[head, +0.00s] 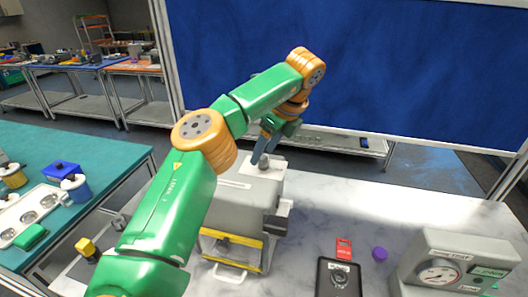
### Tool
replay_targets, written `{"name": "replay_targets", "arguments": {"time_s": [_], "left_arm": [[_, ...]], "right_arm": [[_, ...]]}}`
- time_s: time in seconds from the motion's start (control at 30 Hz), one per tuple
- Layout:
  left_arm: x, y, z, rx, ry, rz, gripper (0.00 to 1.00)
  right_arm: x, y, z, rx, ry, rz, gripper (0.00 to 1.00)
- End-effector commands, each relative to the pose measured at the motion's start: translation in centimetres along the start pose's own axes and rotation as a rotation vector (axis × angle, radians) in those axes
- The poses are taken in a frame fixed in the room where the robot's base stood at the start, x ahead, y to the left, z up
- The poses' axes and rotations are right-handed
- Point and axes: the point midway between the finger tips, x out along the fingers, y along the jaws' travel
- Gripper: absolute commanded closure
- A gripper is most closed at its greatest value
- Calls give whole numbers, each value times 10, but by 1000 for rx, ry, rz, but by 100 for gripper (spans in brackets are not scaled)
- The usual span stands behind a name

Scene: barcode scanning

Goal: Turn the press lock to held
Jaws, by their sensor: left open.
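My left arm reaches over a grey box-like machine (248,190) with a yellow-edged front opening, which looks like the press. My left gripper (262,162) is open, pointing down at the machine's top rear, beside a light block there. I cannot tell whether its fingers touch the machine. A dark block (283,216) sticks out at the machine's right side. Which part is the press lock, and how it is set, I cannot make out. My arm hides the machine's left side. My right gripper is out of view.
On the marble table stand a black plate with a round knob (340,277), a red tag (344,248), a purple cap (379,254) and a grey dial box (445,258). A teal table (90,150) at left holds a white tray (22,226) and mugs. A blue panel stands behind.

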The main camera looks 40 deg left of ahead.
Motion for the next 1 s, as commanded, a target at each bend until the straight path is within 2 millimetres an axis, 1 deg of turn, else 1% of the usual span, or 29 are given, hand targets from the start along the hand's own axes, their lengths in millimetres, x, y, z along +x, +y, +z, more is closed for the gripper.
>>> {"name": "replay_targets", "arguments": {"time_s": [0.1,0.37,0.4,0.47,0.5,0.57,0.6,0.63,0.87,1.0], "left_arm": [[9,0,1,0,0,0,36],[12,0,0,-1,0,-3,36],[12,0,0,-1,0,-3,42],[12,0,0,0,0,-3,58],[12,0,0,0,0,-3,69],[12,0,0,0,0,-3,85],[12,0,0,0,0,-3,96],[12,0,0,0,0,-3,100],[12,0,0,8,0,-7,100],[13,0,0,42,0,-22,100]], "right_arm": [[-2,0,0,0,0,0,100],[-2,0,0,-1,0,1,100],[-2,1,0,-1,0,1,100],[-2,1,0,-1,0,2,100],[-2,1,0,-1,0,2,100],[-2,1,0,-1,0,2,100],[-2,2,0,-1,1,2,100],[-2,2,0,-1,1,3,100],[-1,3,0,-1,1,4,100],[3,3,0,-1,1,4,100]]}}
